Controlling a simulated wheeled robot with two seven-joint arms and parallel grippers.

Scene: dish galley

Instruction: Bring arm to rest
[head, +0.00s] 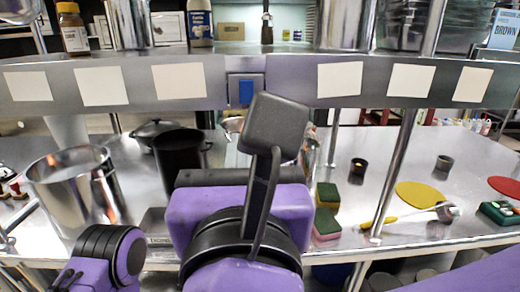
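A purple and black arm of mine rises in the lower middle of the head view. It ends in a dark, flat-padded part that seems to be my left gripper (275,125), seen edge-on in front of the counter and the shelf front. I cannot make out two separate fingertips or anything held. More purple arm parts of mine show at the lower left and lower right. My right gripper is not in view.
The steel counter (340,215) holds a steel pot (75,185), a black pot (180,150), sponges (327,222), a yellow-handled brush (405,215), a yellow disc (420,195) and small dark cups. A steel post (395,170) and shelf front (215,80) stand close to my arm.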

